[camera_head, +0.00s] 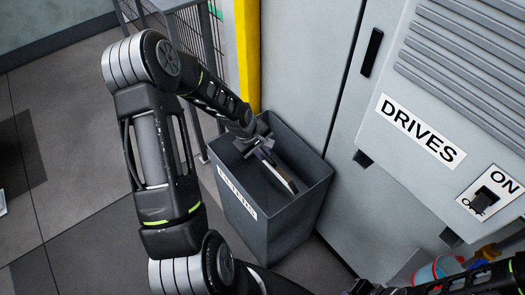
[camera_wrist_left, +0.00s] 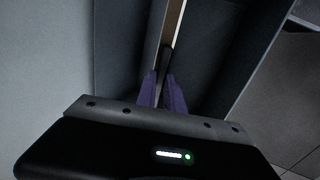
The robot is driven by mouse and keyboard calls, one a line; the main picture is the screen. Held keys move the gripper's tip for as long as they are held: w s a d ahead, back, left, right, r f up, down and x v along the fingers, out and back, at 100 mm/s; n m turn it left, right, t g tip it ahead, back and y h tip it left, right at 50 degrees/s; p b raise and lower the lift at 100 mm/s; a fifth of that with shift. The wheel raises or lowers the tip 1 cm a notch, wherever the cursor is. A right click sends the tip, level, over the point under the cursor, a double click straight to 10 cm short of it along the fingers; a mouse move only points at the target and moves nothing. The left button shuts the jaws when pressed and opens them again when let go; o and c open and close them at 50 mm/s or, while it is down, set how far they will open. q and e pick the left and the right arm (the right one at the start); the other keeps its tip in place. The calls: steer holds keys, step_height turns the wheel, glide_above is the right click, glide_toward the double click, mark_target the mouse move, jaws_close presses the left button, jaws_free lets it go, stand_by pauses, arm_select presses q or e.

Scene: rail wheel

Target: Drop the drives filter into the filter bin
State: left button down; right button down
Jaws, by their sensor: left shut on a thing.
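The grey filter bin (camera_head: 292,219) stands on the floor against the cabinet, with a white label on its front. My left gripper (camera_head: 264,155) reaches down into the bin's open top. It is shut on the drives filter (camera_head: 283,176), a thin flat panel seen nearly edge-on and tilted inside the bin opening. In the left wrist view the purple fingers (camera_wrist_left: 162,92) close on the filter's narrow pale edge (camera_wrist_left: 174,28), with dark bin walls around. The filter's lower part is hidden. My right arm shows at the bottom right; its gripper (camera_head: 362,288) is cut off by the frame edge.
The grey cabinet with a DRIVES label (camera_head: 420,131) and an ON/OFF switch (camera_head: 487,196) stands right of the bin. A yellow post (camera_head: 247,55) and a wire mesh cage (camera_head: 195,38) are behind. Coloured items (camera_head: 438,270) sit at the lower right.

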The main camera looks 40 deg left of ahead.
arm_select(q)
steer(key=shift+f+b, duration=0.3)
steer(key=shift+f, duration=0.25)
steer(key=c, duration=1.4)
jaws_free()
steer(key=shift+o, duration=0.2)
steer(key=v, duration=0.7)
steer(key=shift+s+r, duration=0.15)
steer(key=shift+r, duration=0.2)
steer(key=shift+p, duration=0.3)
step_height(320, 180, up, 8)
steer(key=p, duration=0.5)
steer(key=shift+p, duration=0.4)
